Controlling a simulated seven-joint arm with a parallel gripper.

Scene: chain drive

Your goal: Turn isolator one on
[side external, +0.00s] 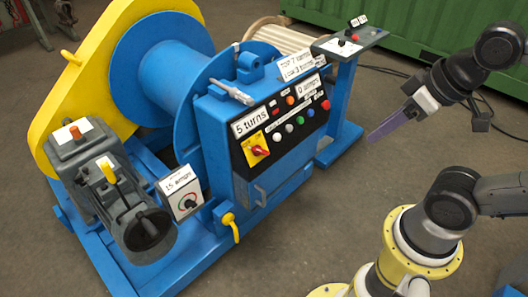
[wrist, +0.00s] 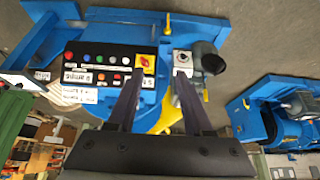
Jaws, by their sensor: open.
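A red rotary switch on a yellow plate (side external: 257,148), isolator-like, sits at the lower left of the black control panel (side external: 290,123) on the blue winch machine. It also shows in the wrist view (wrist: 147,65). A small white box with a round dial (side external: 187,201) stands left of the panel; it shows in the wrist view too (wrist: 184,63). I cannot read a label naming isolator one on either. My gripper (side external: 376,138) is open and empty, in the air right of the machine, apart from the panel. In the wrist view its fingers (wrist: 160,74) point toward the machine.
A small pedestal console (side external: 350,40) stands at the panel's right. A grey motor (side external: 125,205) and yellow guard (side external: 85,75) are at left. Another blue machine (wrist: 280,112) shows right in the wrist view. Floor before the panel is clear.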

